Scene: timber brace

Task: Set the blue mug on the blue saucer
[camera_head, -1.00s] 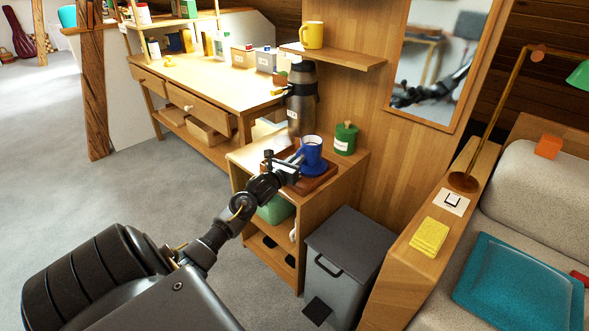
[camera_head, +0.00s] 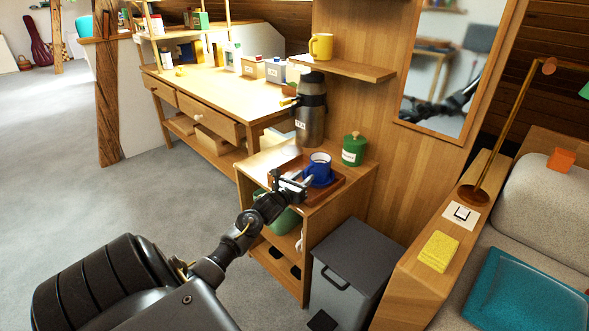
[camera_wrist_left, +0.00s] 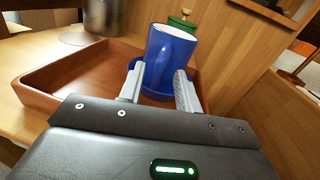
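The blue mug (camera_head: 319,168) stands upright in the wooden tray on the small cabinet, its pale inside showing. In the left wrist view the mug (camera_wrist_left: 170,58) is just beyond and between my fingers. A blue saucer (camera_wrist_left: 153,95) shows as a rim under the mug, which appears to rest on it; the contact is mostly hidden. My left gripper (camera_head: 297,184) is at the mug's near left side. In the left wrist view its fingers (camera_wrist_left: 159,80) are spread apart, with the right fingertip overlapping the mug's edge. My right gripper is not in view.
The brown tray (camera_wrist_left: 60,78) has raised walls around the saucer. A steel flask (camera_head: 310,122) and a green canister (camera_head: 354,149) stand behind it. A shelf (camera_head: 345,68) with a yellow mug (camera_head: 321,46) hangs above. A grey bin (camera_head: 350,255) stands in front.

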